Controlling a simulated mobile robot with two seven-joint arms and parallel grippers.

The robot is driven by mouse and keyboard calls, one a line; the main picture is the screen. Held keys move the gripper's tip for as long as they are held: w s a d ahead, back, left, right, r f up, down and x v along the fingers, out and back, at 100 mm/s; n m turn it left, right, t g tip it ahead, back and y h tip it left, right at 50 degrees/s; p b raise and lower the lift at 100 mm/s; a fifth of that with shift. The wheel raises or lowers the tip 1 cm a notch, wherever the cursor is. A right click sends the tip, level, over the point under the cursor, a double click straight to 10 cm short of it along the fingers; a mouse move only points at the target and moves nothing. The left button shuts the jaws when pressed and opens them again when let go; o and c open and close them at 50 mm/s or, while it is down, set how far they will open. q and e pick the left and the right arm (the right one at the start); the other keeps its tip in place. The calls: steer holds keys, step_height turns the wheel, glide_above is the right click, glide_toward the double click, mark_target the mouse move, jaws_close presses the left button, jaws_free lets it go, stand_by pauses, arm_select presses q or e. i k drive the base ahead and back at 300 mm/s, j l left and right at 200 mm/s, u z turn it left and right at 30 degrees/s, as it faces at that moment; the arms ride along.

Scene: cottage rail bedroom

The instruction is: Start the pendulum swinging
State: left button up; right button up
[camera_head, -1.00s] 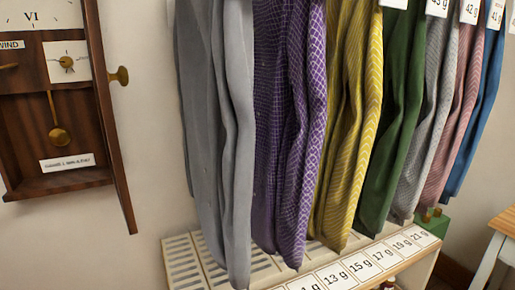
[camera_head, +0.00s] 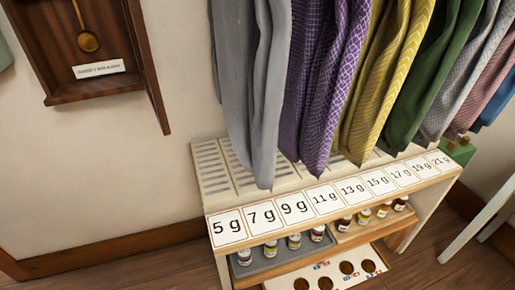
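The pendulum (camera_head: 88,41) is a brass bob on a thin rod. It hangs inside the dark wooden wall clock (camera_head: 66,97) at the upper left of the head view, and the clock's upper part is cut off by the frame. The clock's door (camera_head: 148,75) stands open on its right side. A white label (camera_head: 99,69) is fixed below the bob. Neither of my grippers is in view.
A cream bench (camera_head: 213,207) with gram cards stands below a row of hanging cloths (camera_head: 254,80). Small bottles (camera_head: 270,249) stand on its lower shelf. A pale table (camera_head: 485,215) is at the right. Wall and floor at lower left are clear.

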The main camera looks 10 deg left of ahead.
mark_target(87, 40)
steer(key=u, duration=1.3)
steer(key=i+j+z, duration=0.15)
steer(key=j, duration=0.25)
steer(key=i+j+z, duration=0.15)
steer(key=j, duration=0.25)
steer(key=i+j+z, duration=0.2)
steer(key=j, duration=0.2)
steer(key=i+j+z, duration=0.15)
steer(key=j, duration=0.3)
steer(key=i+j+z, duration=0.15)
steer(key=j, duration=0.3)
